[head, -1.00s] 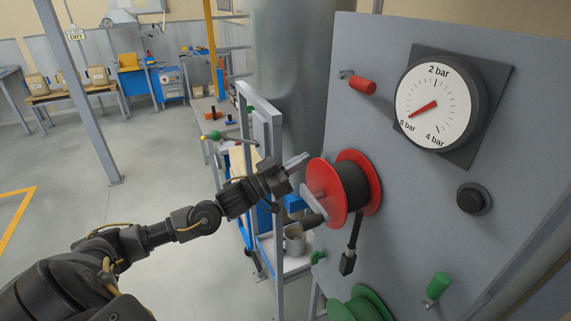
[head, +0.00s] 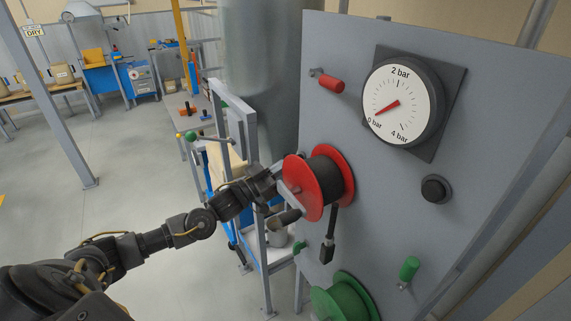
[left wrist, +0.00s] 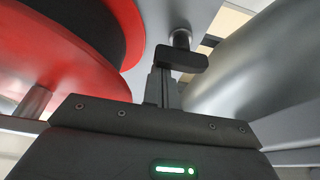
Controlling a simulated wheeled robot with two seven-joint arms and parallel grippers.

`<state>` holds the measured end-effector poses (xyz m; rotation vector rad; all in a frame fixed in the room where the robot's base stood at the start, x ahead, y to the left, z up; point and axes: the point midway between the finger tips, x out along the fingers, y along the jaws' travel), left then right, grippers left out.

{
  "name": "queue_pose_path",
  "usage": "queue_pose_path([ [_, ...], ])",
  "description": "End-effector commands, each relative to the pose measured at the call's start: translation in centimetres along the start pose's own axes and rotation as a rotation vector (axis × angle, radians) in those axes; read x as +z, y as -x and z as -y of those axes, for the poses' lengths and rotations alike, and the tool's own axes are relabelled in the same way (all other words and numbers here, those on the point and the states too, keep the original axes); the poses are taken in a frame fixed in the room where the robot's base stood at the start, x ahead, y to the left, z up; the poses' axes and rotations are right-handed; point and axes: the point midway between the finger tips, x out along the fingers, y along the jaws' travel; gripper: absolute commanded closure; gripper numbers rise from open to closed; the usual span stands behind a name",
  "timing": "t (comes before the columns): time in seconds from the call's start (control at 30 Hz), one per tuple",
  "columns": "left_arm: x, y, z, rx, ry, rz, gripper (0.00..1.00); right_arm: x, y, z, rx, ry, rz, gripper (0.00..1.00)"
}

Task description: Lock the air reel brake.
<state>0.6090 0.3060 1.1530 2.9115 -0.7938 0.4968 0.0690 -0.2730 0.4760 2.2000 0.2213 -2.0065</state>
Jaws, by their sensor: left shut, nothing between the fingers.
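The reel on the grey panel has red flanges and a black hose wound on it (head: 322,180). A crank arm and a dark handle (head: 288,217) stick out from its front. In the left wrist view the reel (left wrist: 85,45) fills the upper left. My left gripper (head: 273,182) is at the reel's left edge, its fingertips hidden behind the red flange. In the wrist view its fingers (left wrist: 168,85) are shut and empty, beside the reel. A dark bar (left wrist: 182,58) and a short grey post (left wrist: 182,38) show at their ends; I cannot tell whether they touch. No brake is clearly identifiable.
The grey panel (head: 390,190) also carries a red handle (head: 327,83), a gauge (head: 403,102) reading near 0 bar, a black knob (head: 436,189), a green handle (head: 409,268) and a green reel (head: 345,298). A metal column (head: 262,80) and frame stand close by the gripper.

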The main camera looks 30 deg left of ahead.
Motion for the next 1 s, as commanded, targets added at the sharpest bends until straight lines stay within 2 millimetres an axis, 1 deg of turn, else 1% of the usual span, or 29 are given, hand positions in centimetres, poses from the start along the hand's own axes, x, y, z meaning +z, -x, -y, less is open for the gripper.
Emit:
queue_pose_path([
  [0.77,0.4,0.1,-0.1,0.047,-0.134,0.000,1.00,0.1,-1.4,-0.2,0.002,0.001,0.000,0.64],
  [1.0,0.8,0.3,-0.2,0.083,-0.233,-0.001,1.00,0.2,-2.6,-0.1,0.002,0.001,0.000,0.64],
])
